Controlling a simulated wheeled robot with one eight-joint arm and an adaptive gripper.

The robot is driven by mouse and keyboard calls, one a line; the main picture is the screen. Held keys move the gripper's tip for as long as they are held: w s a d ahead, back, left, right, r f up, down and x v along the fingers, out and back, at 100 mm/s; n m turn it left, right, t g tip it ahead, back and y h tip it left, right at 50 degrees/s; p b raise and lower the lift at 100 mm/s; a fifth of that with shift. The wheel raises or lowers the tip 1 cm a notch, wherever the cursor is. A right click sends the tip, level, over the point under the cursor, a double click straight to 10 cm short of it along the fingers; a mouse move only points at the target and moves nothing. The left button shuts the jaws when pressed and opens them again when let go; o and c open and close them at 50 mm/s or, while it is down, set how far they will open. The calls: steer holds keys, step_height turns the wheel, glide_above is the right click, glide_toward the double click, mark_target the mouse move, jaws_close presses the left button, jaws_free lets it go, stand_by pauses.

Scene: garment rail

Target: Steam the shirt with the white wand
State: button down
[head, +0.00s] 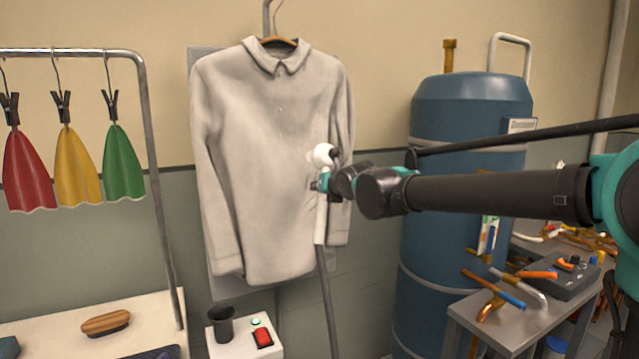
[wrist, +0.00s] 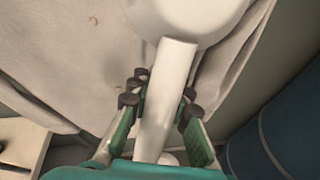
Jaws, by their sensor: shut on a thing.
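The light grey long-sleeved shirt (head: 265,165) hangs on a hanger against a grey board in the head view. It also fills the upper part of the wrist view (wrist: 85,60). My gripper (head: 322,183) is shut on the handle of the white wand (head: 321,220). The wand is upright, with its round white head at the top, in front of the shirt's right side. In the wrist view the wand (wrist: 168,85) runs between the dark finger pads. Whether its head touches the cloth I cannot tell. A dark hose hangs down from the wand.
A white steamer base (head: 235,348) with a dark cup and red switch stands below the shirt. A rail (head: 150,130) with red, yellow and green cloths is at left, above a brush (head: 106,323). A blue tank (head: 470,110) and a cluttered bench (head: 500,325) are at right.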

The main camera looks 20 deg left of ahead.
step_height(320, 180, down, 19)
steer(key=shift+w+d+r, duration=0.15)
steer(key=shift+d, duration=0.05)
stand_by(2.0)
stand_by(0.5)
steer(key=s+d, duration=0.6)
steer(key=d, duration=0.1)
steer(key=shift+s+d, duration=0.3)
stand_by(0.6)
